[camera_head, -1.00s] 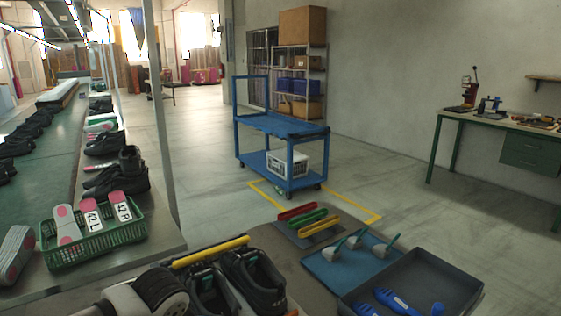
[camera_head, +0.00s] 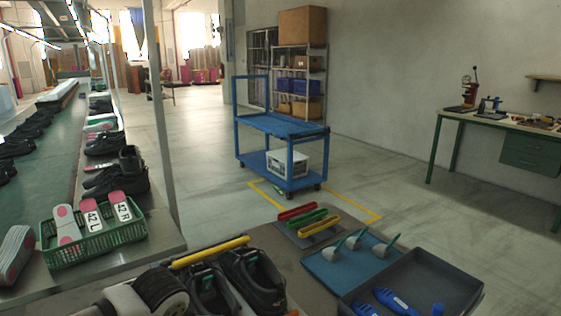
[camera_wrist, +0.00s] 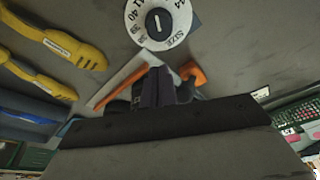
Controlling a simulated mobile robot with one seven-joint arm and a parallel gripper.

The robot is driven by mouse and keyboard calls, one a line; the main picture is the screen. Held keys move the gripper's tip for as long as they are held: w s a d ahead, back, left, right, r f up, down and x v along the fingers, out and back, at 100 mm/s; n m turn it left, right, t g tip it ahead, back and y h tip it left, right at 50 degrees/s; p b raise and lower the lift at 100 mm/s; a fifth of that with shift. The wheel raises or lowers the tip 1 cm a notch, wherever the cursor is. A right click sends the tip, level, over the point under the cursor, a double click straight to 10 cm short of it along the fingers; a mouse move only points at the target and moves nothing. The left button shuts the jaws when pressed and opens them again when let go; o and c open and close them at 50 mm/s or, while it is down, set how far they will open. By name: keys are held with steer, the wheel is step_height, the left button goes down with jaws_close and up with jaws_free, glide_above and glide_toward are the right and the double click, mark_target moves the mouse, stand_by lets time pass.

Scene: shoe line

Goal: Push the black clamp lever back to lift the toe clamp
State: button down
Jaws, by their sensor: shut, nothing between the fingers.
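My gripper (camera_wrist: 156,88) is shut and empty in the wrist view, its dark fingertips close together. An orange part (camera_wrist: 193,73) and a pale metal strip (camera_wrist: 122,80) lie just behind the fingers. Whether the fingers touch them I cannot tell. I cannot make out the black clamp lever or the toe clamp; dark parts by the fingers blend with the gripper. In the head view my gripper is not visible. Two black shoes (camera_head: 251,282) stand at the bottom, below a yellow bar (camera_head: 210,252).
In the head view, a green basket (camera_head: 95,246) with insoles is on the left, and a blue tray (camera_head: 322,268) and grey tray (camera_head: 462,296) are at lower right. A blue cart (camera_head: 283,126) stands beyond on open floor.

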steer(key=shift+w+a+b, duration=0.1)
steer(key=shift+w+a, duration=0.95)
steer(key=shift+w, duration=0.5)
steer(key=shift+w+a+b, duration=0.1)
steer(key=shift+w+a, duration=0.9)
steer(key=shift+w, duration=0.55)
steer(key=shift+w+a+b, duration=0.1)
steer(key=shift+w+a, duration=0.95)
steer(key=shift+w, duration=0.5)
steer(key=shift+s, duration=0.15)
steer(key=shift+s+d, duration=0.4)
steer(key=shift+s, duration=0.15)
steer(key=w+p+v, duration=0.2)
steer(key=p+v, duration=0.3)
steer(key=v, duration=0.3)
steer(key=shift+r+p, duration=0.35)
steer(key=shift+r, duration=0.25)
steer(key=shift+s+f, duration=0.1)
